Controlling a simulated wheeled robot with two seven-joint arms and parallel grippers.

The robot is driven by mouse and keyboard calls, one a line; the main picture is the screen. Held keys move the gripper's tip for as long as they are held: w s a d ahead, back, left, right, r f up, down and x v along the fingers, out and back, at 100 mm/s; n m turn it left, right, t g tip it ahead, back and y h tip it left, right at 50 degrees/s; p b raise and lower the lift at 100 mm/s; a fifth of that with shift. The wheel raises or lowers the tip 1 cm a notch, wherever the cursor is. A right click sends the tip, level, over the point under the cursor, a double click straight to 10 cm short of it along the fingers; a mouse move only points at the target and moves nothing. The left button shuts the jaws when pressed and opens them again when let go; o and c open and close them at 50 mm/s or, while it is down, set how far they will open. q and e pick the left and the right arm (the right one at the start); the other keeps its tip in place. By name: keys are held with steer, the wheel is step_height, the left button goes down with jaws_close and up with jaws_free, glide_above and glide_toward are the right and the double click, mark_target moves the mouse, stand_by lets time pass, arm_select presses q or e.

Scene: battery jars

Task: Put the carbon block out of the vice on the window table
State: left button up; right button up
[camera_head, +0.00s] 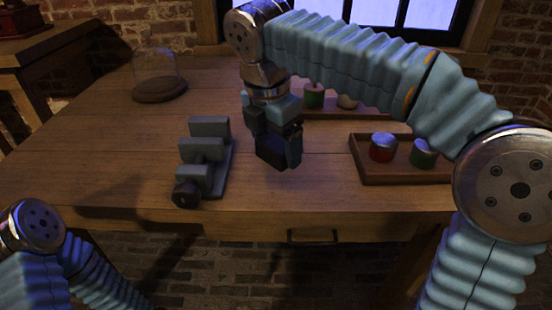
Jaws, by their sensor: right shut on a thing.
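The vice (203,163) is a grey metal tool on the wooden window table (95,150), left of the middle, with a dark round knob at its front end. I see no block between its jaws. My right gripper (279,140) is to the right of the vice, shut on the carbon block (272,151), a dark block at its fingertips. The block appears above the table; whether it touches the wood is hard to tell. My left arm shows at the lower left, but its gripper is out of view.
A wooden tray (362,172) with a red jar (383,147) and a green jar (423,153) stands to the right. Another tray (361,113) with a green jar and a pale round thing is behind. A glass dome (155,68) stands at the back left. The table's left part is clear.

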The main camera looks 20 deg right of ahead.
mark_target(277, 173)
steer(key=shift+w+d+f, duration=0.1)
steer(key=shift+w+f, duration=0.4)
steer(key=shift+f, duration=0.15)
steer(key=f, duration=0.1)
steer(key=w+f, duration=0.1)
steer(key=f+b, duration=0.1)
steer(key=f, duration=0.1)
steer(key=shift+w+d, duration=0.2)
steer(key=shift+w, duration=0.05)
steer(key=shift+f, duration=0.4)
steer(key=o, duration=1.1)
steer(key=shift+f, duration=0.15)
steer(key=r+p, duration=0.1)
steer(key=r, duration=0.3)
steer(key=a+r+p, duration=0.1)
steer(key=r, duration=0.3)
steer(key=s+r+p, duration=0.1)
steer(key=r, duration=0.3)
steer(key=shift+a+r, duration=0.15)
steer(key=shift+a, duration=0.2)
